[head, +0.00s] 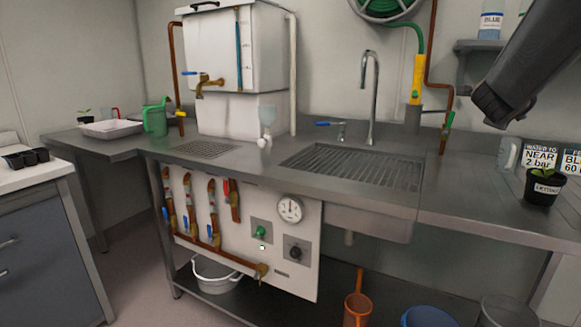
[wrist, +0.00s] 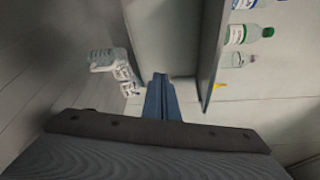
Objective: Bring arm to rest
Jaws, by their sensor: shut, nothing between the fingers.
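My arm (head: 525,65) shows in the head view at the upper right, dark and slanting down to the left above the right end of the bench. The fingers of my gripper are not clear in the head view. In the wrist view my gripper (wrist: 161,98) shows as two blue-grey fingers side by side, closed together with nothing between them. The fingers touch nothing that I can see.
The steel bench (head: 450,205) holds a sink grate (head: 355,166), a tall tap (head: 371,90), a white tank (head: 215,50) and a green watering can (head: 154,119).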

